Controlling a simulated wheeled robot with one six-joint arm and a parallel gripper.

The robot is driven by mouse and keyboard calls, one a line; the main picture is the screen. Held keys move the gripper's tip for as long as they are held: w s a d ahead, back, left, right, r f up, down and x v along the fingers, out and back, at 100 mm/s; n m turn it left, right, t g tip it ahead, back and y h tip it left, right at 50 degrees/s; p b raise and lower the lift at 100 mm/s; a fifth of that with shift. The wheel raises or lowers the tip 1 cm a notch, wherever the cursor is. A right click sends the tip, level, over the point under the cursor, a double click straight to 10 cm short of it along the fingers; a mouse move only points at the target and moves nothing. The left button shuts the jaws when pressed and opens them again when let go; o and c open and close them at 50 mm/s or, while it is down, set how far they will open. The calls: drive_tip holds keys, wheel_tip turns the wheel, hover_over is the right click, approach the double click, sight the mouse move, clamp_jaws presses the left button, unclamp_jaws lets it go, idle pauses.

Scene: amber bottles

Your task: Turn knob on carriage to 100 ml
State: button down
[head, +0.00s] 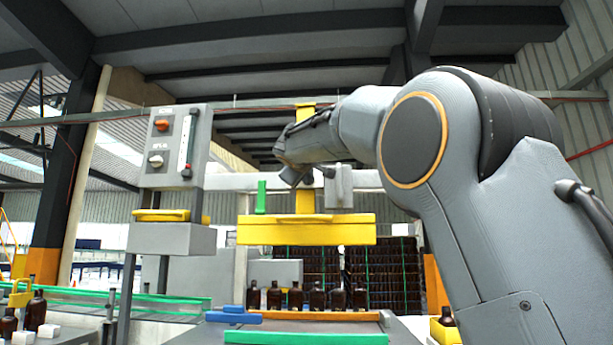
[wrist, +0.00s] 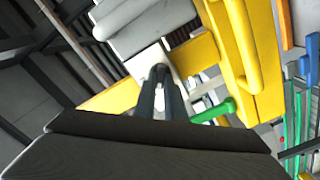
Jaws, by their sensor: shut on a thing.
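The yellow carriage (head: 305,232) hangs from a yellow upright above the row of brown bottles (head: 317,299). A small grey box (head: 340,186) is on its upper right part, and its pale face (wrist: 158,60) shows in the wrist view. In the wrist view my dark fingertips (wrist: 161,75) are close together against the pale face, shut on the knob there. The fingers hide most of the knob, and I cannot read its setting or any scale.
A grey control panel (head: 174,145) with an orange knob, a pale knob and a slider stands at the left. A blue bar (head: 233,317) and an orange bar (head: 318,315) lie below.

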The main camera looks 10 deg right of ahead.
drive_tip(key=shift+a+f+n+p, duration=0.1)
drive_tip(key=shift+n+p, duration=0.9)
drive_tip(key=shift+n, duration=2.8)
drive_tip(key=c, duration=1.8)
unclamp_jaws()
drive_tip(key=shift+b+v, duration=1.05)
drive_tip(key=shift+v, duration=2.85)
